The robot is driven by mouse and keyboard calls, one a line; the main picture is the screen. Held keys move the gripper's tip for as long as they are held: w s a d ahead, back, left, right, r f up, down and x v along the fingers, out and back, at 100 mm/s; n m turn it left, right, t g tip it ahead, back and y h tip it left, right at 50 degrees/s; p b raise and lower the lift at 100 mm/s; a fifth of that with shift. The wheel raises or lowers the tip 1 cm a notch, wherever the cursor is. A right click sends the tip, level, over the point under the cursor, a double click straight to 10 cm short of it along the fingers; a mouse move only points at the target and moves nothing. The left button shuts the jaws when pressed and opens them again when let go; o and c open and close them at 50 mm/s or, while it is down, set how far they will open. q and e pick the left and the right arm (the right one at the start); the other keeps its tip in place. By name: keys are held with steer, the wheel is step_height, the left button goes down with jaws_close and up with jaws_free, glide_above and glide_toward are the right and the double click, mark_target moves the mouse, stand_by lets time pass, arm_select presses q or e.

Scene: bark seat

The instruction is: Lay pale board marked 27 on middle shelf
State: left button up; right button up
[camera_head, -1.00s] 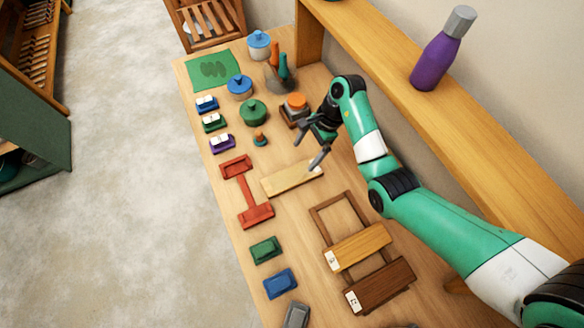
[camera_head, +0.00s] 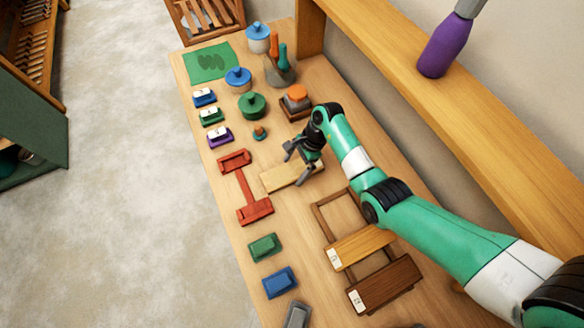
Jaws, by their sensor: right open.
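The pale board (camera_head: 278,178) lies flat on the table, right of the red stand. Its number is not readable; the gripper covers its right part. My right gripper (camera_head: 297,165) is open at the board's right half, with its fingers pointing down around or just above it; I cannot tell if they touch. A wooden frame (camera_head: 322,217) lies right of and below the board. It carries a light brown board (camera_head: 362,246) and a dark brown board (camera_head: 388,283), each with a white label. The frame's upper part is bare.
A red stand (camera_head: 245,190) is left of the pale board. A green block (camera_head: 265,247) and a blue block (camera_head: 280,282) lie below it. Jars (camera_head: 252,104) and a small orange-topped piece (camera_head: 260,133) stand above. A raised wooden ledge (camera_head: 440,105) with a purple bottle (camera_head: 440,50) runs along the right.

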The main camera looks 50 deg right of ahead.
steer(key=shift+a+f, duration=0.1)
steer(key=shift+f, duration=0.2)
steer(key=shift+w+r, duration=0.1)
steer(key=c, duration=1.5)
steer(key=shift+r, duration=0.1)
steer(key=shift+r, duration=0.25)
step_height(320, 180, up, 3)
steer(key=shift+f+p, duration=0.2)
steer(key=shift+p, duration=0.65)
steer(key=w+a+r+b, duration=0.1)
steer(key=w+a+r, duration=0.2)
steer(key=w+a+r+b, duration=0.1)
steer(key=w+a+r, duration=0.1)
steer(key=w+r, duration=0.1)
steer(key=w+a+r+b, duration=0.1)
steer(key=w+a+r, duration=0.2)
steer(key=w, duration=0.2)
steer(key=shift+a+r, duration=0.3)
steer(key=shift+r, duration=0.05)
